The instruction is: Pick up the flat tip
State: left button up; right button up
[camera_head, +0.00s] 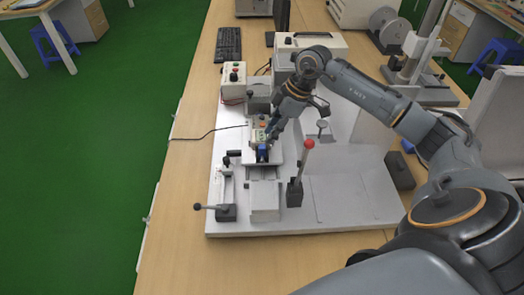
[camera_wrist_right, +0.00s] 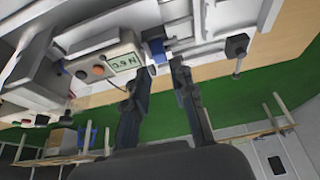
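A small round flat-headed piece on a stem (camera_head: 322,124) stands on the white base plate in the head view. It looks like a flat tip, but I cannot be sure. My right gripper (camera_head: 275,128) reaches down to the left of it, beside a small gauge with a display (camera_head: 259,136) and a blue part (camera_head: 262,153). The gauge display (camera_wrist_right: 125,63) and the blue part (camera_wrist_right: 154,47) lie just beyond the fingertips. My left gripper is out of view.
The white base plate (camera_head: 350,205) carries a red-knobbed lever (camera_head: 309,144) and a black-handled lever (camera_head: 212,208). A control box with buttons (camera_head: 233,80) and a keyboard (camera_head: 228,45) stand behind on the wooden table (camera_head: 185,160). The plate's right front is clear.

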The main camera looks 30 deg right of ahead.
aim_at(262, 146)
jog(key=shift+w+a+f+p, duration=0.1)
jog(key=shift+a+f+p, duration=0.2)
jog(key=shift+f, duration=0.25)
jog(key=p+x, duration=0.1)
jog(key=x, duration=0.2)
jog(key=shift+w+f, duration=0.15)
jog(key=shift+f, duration=0.1)
jog(key=shift+w+a+f, duration=0.1)
jog(key=shift+a+f, duration=0.05)
jog(key=shift+f, duration=0.2)
grip_shut()
